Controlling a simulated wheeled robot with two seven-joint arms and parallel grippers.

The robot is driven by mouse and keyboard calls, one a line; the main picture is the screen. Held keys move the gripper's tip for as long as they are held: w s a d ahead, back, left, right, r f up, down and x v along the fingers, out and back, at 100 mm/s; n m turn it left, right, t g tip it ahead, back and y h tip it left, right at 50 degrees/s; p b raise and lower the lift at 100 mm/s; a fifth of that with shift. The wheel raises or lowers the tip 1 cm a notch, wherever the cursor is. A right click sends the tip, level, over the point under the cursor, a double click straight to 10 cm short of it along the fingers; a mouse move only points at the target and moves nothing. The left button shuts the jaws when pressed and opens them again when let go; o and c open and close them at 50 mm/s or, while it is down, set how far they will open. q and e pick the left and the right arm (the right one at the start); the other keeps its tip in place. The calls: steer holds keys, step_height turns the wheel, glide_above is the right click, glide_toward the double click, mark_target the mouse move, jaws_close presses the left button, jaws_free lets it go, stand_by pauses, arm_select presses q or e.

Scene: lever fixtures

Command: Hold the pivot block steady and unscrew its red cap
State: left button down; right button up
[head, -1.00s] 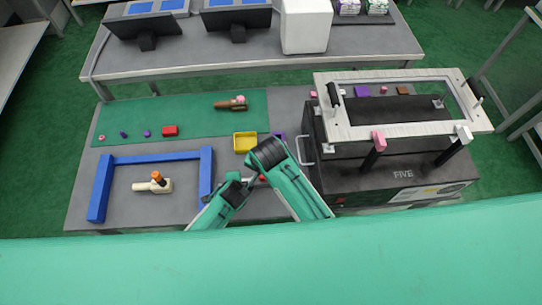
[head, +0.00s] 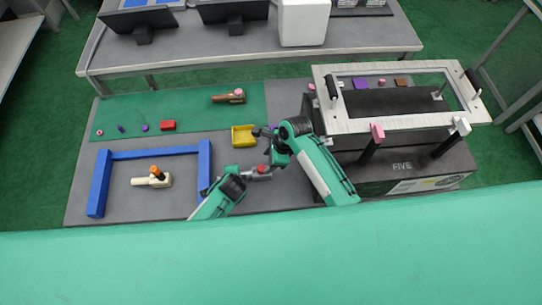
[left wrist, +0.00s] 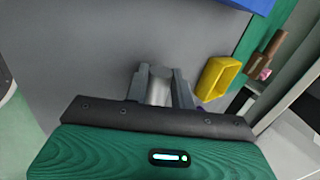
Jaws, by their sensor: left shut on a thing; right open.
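The pivot block (head: 252,174) is a small grey piece held above the grey table, just right of the blue frame. Its red cap (head: 263,169) shows at its upper side and appears to be on it. My left gripper (head: 244,176) is shut on the block. In the left wrist view, the light grey block (left wrist: 159,90) sits between the left fingers (left wrist: 160,84), and the cap cannot be made out there. My right gripper (head: 264,141) is open and empty, apart from the cap, beyond it and close to the yellow bin.
A yellow bin (head: 243,130) stands behind the grippers. A blue frame (head: 205,165) surrounds a cream lever piece with an orange top (head: 154,181) at left. A red block (head: 168,125) and small purple parts lie on the green mat (head: 190,105). A black case (head: 370,175) blocks the right side.

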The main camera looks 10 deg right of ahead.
mark_target(261, 167)
steer(key=shift+x, duration=2.75)
steer(key=shift+c, duration=0.2)
steer(key=c, duration=0.9)
steer(key=n+g, duration=0.1)
steer(key=n, duration=0.1)
steer(key=n+g, duration=0.1)
steer(key=n, duration=0.2)
steer(key=shift+w+h, duration=0.15)
steer(key=shift+h, duration=0.15)
steer(key=shift+c, duration=0.2)
steer(key=n+g, duration=0.1)
steer(key=n, duration=0.3)
steer(key=shift+a+h, duration=0.1)
steer(key=shift+h, duration=0.3)
steer(key=n, duration=0.3)
steer(key=n+g+h, duration=0.1)
steer(key=n, duration=0.1)
steer(key=shift+w+a+n+g+h, duration=0.1)
steer(key=shift+w+n+g+h, duration=0.05)
steer(key=shift+n+g+h, duration=0.2)
steer(key=n+h, duration=0.1)
steer(key=n, duration=0.3)
steer(key=shift+a+n+h, duration=0.1)
steer(key=shift+n+h, duration=0.25)
